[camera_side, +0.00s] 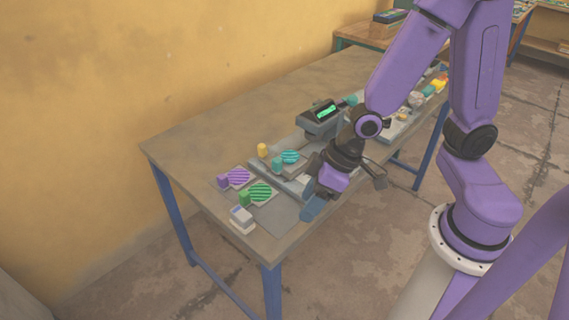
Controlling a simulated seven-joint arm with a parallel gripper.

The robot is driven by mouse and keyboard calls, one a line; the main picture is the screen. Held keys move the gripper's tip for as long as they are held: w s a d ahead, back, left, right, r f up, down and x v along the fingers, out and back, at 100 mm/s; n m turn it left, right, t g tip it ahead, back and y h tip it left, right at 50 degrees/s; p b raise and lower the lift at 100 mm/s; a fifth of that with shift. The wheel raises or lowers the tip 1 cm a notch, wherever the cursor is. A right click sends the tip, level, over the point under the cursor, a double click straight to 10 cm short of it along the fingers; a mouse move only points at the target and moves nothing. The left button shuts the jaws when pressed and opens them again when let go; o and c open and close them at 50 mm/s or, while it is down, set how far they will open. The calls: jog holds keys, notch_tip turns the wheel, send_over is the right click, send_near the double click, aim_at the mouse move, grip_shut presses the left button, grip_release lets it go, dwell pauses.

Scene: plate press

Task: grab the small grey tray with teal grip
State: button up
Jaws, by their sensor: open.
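A small grey tray (295,169) with a teal block grip (277,165) and a teal striped disc (288,157) sits near the middle of the work area, beside the dark press with its lit green display (325,113). My gripper (309,197) is open and low over the table, in front of and to the right of the teal tray, apart from its grip in the picture. Its wrist hides part of the table and press base behind it. I see nothing held between the fingers, though they are small and partly blurred.
A purple grip and disc (235,178) and a green grip and disc (260,192) lie on the mat to the left. A yellow block (262,149) stands behind the teal tray. A white-grey block (242,220) is near the front edge. The table's back left (200,139) is clear.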

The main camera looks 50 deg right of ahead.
jog(key=w+f+m+t, duration=0.2)
jog(key=w+f, duration=0.1)
jog(key=w, duration=0.2)
jog(key=m+t+h, duration=0.4)
jog(key=m+t, duration=0.1)
jog(key=t, duration=0.3)
send_near(280, 161)
jog(key=w+f, duration=0.2)
jog(key=w, duration=0.1)
jog(key=shift+a, duration=0.4)
jog(key=shift+w+d, duration=0.2)
jog(key=shift+d, duration=0.25)
jog(key=shift+x, duration=3.65)
jog(key=shift+w+r, duration=0.1)
jog(key=shift+r, duration=0.05)
jog(key=shift+c, duration=0.3)
grip_shut()
